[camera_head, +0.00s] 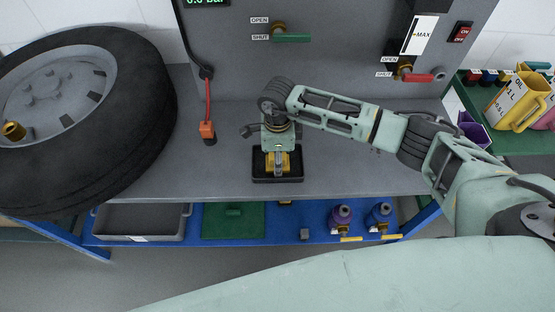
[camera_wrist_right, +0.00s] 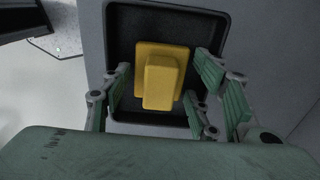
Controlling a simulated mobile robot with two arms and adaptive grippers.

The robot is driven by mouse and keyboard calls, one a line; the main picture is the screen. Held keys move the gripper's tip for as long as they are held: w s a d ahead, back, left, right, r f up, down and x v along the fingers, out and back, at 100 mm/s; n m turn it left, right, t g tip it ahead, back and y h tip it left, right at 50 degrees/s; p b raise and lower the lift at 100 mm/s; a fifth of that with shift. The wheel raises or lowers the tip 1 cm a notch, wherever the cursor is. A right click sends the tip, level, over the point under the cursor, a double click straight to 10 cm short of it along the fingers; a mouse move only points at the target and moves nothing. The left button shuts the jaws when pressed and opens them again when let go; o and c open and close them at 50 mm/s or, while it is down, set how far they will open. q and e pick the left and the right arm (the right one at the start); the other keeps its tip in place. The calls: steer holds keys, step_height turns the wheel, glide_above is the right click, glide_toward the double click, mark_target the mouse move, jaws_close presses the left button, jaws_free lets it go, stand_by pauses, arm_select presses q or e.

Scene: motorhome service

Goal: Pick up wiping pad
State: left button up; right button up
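The yellow wiping pad (camera_wrist_right: 162,78) lies in a small black tray (camera_wrist_right: 125,18) on the grey bench. In the head view the pad (camera_head: 284,163) shows only in part below my right gripper, and the tray (camera_head: 278,180) sits near the bench's front edge. My right gripper (camera_wrist_right: 160,92) is open above the tray. Its green-padded fingers stand on either side of the pad, with gaps visible between them and the pad. My right arm comes in from the right and points the gripper down. My left gripper is not in view.
A panel with green (camera_head: 291,38) and red (camera_head: 419,78) valve handles rises behind. Yellow jugs (camera_head: 522,100) stand at the right.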

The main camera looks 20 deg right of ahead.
steer(key=c, duration=0.8)
steer(key=shift+r, duration=0.1)
steer(key=shift+r, duration=0.25)
steer(key=r+b, duration=0.1)
steer(key=d+r+b, duration=0.1)
steer(key=r, duration=0.1)
steer(key=shift+r+b, duration=0.3)
steer(key=s+d+r+b, duration=0.1)
steer(key=d+r, duration=0.1)
steer(key=d, duration=0.1)
steer(key=s+d+r+b, duration=0.1)
steer(key=d+r, duration=0.1)
steer(key=d, duration=0.1)
steer(key=s+d+r+b, duration=0.1)
steer(key=d+r, duration=0.1)
steer(key=d, duration=0.2)
steer(key=shift+s+d+r+b, duration=0.1)
steer(key=shift+s+r+b, duration=0.1)
steer(key=shift+r+b, duration=0.2)
